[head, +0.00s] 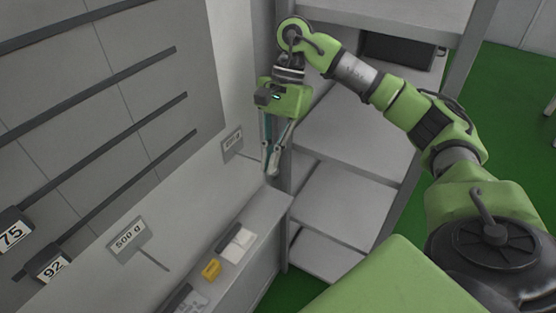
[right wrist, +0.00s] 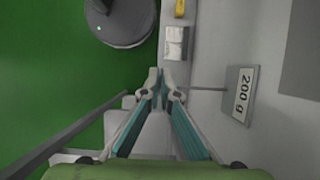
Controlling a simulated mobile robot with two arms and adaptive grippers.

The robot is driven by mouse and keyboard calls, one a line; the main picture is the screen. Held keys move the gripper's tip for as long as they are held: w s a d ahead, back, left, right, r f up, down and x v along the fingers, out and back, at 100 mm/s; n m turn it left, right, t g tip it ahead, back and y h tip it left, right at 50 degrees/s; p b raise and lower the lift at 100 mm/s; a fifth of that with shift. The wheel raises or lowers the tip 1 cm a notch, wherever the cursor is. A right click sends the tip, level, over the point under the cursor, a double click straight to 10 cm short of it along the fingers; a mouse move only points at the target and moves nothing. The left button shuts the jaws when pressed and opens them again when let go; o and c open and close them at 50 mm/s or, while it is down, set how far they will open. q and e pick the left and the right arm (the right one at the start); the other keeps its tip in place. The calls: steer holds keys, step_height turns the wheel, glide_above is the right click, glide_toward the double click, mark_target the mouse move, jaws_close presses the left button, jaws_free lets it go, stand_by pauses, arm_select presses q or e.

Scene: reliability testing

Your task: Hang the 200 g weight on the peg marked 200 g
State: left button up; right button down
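The grey sign reading 200 g (right wrist: 240,95) is on the wall; it also shows in the head view (head: 232,141). A thin peg (right wrist: 207,89) sticks out from it toward my fingertips. My right gripper (head: 271,168) points down just beyond the peg's free end. In the right wrist view its fingertips (right wrist: 160,88) come together, and I see nothing between them. I cannot make out the 200 g weight in either view. My left gripper is not in view.
A sign reading 500 g (head: 128,238) with its own peg is nearer along the wall. A narrow counter (head: 262,215) below holds a white pad (head: 237,243) and a yellow object (head: 210,269). Grey shelves (head: 335,205) stand right of my gripper. Dark rails with number tags are at left.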

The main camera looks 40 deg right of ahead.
steer(key=shift+w+a+f, duration=0.2)
steer(key=shift+w+a, duration=0.15)
steer(key=shift+w, duration=0.2)
steer(key=c, duration=2.2)
jaws_free()
steer(key=shift+w, duration=0.1)
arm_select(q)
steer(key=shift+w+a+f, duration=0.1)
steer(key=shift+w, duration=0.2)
arm_select(e)
steer(key=v, duration=0.4)
steer(key=w+v, duration=0.1)
steer(key=v, duration=0.6)
steer(key=shift+w+r, duration=0.15)
steer(key=shift+w, duration=0.2)
steer(key=shift+a, duration=0.1)
